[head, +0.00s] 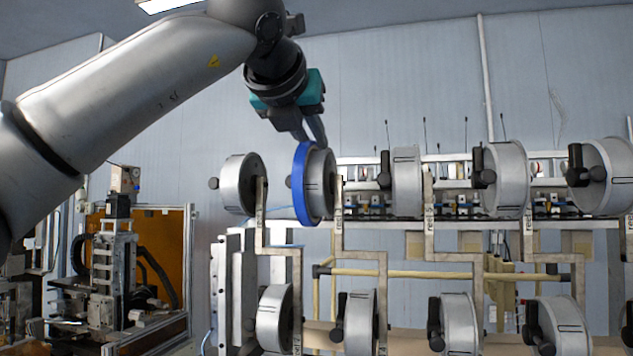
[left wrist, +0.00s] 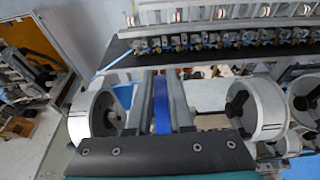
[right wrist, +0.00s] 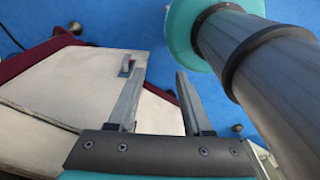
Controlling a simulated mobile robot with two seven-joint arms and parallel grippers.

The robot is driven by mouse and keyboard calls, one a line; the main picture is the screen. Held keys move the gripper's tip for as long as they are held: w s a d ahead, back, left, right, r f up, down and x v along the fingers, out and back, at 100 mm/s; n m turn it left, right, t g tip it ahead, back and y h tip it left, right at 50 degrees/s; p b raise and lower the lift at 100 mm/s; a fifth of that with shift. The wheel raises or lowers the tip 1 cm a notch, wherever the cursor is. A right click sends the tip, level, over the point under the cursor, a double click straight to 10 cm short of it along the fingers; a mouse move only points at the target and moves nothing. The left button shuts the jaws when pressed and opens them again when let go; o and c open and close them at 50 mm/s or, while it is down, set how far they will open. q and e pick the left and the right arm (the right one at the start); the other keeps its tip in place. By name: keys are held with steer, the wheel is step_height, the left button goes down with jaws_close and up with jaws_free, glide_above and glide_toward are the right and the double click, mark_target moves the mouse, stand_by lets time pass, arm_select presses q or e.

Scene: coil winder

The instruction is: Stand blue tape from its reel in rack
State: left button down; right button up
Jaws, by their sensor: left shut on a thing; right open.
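The blue tape (head: 301,186) is an upright ring at the left side of a grey reel (head: 320,182) in the upper row of the winder. I cannot tell whether the tape is around the reel or just beside it. My left gripper (head: 312,140) reaches down from above and is shut on the tape's top edge. In the left wrist view the tape (left wrist: 162,112) shows as a blue strip between the two fingers. My right gripper (right wrist: 155,97) is open and empty in the right wrist view. I cannot make out a rack for the tape.
Grey reels with black knobs stand on both sides, one to the left (head: 238,184) and one to the right (head: 407,180). More reels sit in a lower row (head: 274,318). A beige, maroon-edged surface (right wrist: 85,80) lies below my right gripper, over blue floor.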

arm_select(q)
steer(key=shift+w+a, duration=0.25)
steer(key=shift+a, duration=0.5)
steer(key=shift+w+a, duration=0.2)
steer(key=shift+a, duration=0.55)
steer(key=shift+w+a, duration=0.25)
steer(key=shift+a, duration=0.5)
steer(key=shift+s, duration=0.1)
steer(key=s+a+b, duration=0.3)
steer(key=s+b, duration=0.1)
steer(key=s, duration=0.5)
steer(key=s+a+b, duration=0.3)
steer(key=s+b, duration=0.2)
steer(key=s, duration=0.5)
steer(key=shift+b, duration=0.3)
steer(key=shift+w, duration=0.1)
